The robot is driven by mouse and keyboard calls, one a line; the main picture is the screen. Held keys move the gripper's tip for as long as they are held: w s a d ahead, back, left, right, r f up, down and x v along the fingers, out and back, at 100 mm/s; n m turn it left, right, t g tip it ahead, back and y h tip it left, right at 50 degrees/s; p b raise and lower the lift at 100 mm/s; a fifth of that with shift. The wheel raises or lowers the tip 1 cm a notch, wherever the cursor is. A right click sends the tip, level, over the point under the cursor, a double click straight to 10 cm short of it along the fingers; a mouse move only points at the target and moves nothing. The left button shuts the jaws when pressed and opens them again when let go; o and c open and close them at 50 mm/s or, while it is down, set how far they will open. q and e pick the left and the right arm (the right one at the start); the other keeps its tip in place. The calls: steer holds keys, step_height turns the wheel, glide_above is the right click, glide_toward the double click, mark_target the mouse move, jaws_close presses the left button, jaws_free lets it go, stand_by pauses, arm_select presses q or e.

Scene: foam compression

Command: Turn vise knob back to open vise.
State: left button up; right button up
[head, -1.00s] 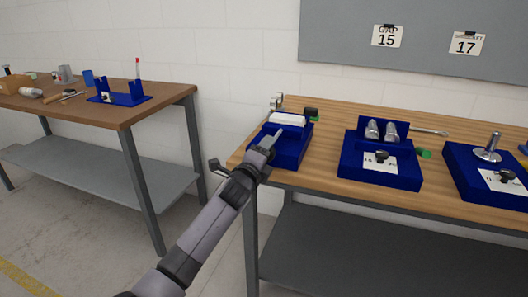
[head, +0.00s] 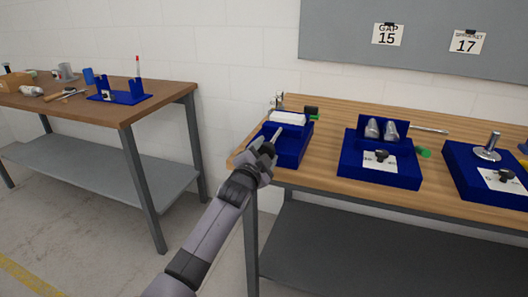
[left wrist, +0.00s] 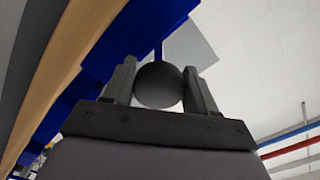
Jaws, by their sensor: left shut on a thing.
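The blue vise (head: 294,152) sits at the left end of the wooden bench, with a pale foam block (head: 288,118) toward its back and a light metal shaft (head: 276,134) running toward my gripper. My left gripper (head: 265,148) is at the near left side of the vise. In the left wrist view its two fingers (left wrist: 160,76) are on either side of a dark round knob (left wrist: 158,86), shut on it. In the head view the gripper hides the knob. My right gripper is not in view.
To the right stand a blue fixture with metal cylinders (head: 381,174) and another blue fixture (head: 480,184). A screwdriver (head: 428,131) lies behind. A second table (head: 150,112) with tools stands at the left, with a gap between it and the bench.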

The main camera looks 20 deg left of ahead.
arm_select(q)
steer(key=n, duration=0.4)
steer(key=shift+n+p, duration=0.3)
steer(key=shift+p, duration=0.05)
steer(key=n, duration=0.3)
steer(key=shift+d+f+n+p, duration=0.1)
steer(key=shift+d+n+p, duration=0.05)
steer(key=shift+n+p, duration=0.2)
steer(key=n, duration=0.3)
steer(key=shift+d+n, duration=0.1)
steer(key=shift+n, duration=0.25)
steer(key=n, duration=0.3)
steer(key=shift+n+p, duration=0.3)
steer(key=shift+p, duration=0.1)
steer(key=n, duration=0.5)
steer(key=shift+d, duration=0.15)
steer(key=shift+n, duration=2.7)
